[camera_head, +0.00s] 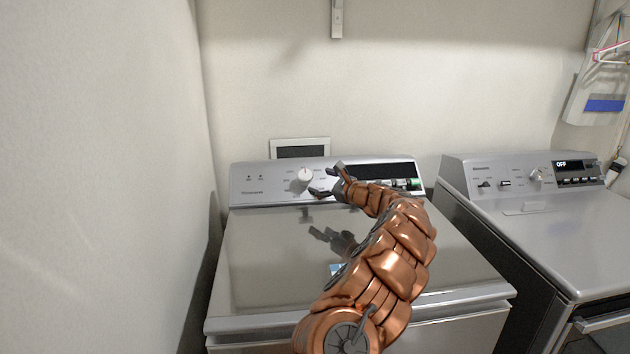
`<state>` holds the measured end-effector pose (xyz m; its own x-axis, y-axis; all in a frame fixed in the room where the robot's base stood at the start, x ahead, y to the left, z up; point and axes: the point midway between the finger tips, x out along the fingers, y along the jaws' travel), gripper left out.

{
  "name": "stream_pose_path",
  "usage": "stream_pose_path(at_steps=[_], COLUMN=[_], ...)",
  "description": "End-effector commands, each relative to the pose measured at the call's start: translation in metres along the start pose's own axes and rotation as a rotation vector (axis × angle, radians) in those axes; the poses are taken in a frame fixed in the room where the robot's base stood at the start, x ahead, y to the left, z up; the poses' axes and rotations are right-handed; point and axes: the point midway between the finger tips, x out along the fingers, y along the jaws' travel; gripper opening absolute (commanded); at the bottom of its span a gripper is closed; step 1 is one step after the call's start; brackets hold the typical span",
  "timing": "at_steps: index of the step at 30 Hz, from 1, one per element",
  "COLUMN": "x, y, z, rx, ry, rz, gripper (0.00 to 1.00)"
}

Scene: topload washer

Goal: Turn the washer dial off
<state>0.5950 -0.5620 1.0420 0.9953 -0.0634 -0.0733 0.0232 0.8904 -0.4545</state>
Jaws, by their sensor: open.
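The washer (255,250) stands in the middle of the view with its lid shut. Its white round dial (305,175) is on the left part of the rear control panel (275,190). My copper arm reaches up from the bottom centre over the lid. My gripper (326,180) is open and empty, just right of the dial, with its fingers pointing left toward it. I see no clear contact between the fingers and the dial. A dark display (388,170) on the panel is partly hidden by my arm, and I cannot read it.
A second machine (540,215) stands on the right, its display (575,166) reading OFF. A wall (100,180) runs close along the washer's left side. A wall box (300,148) sits behind the panel. Items hang at the upper right. The air left of the dial is clear.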

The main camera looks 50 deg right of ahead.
Motion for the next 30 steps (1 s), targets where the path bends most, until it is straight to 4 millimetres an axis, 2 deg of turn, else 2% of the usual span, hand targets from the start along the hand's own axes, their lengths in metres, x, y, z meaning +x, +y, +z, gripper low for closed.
stream_pose_path(at_steps=[6, 12, 30], x=[-0.026, -0.039, -0.042], y=[-0.002, -0.001, 0.0], z=[0.001, 0.001, 0.001], rx=[0.0, -0.001, -0.001], ry=[-0.002, -0.001, -0.001], rz=[-0.004, -0.001, -0.001], gripper=[0.81, 0.81, 0.81])
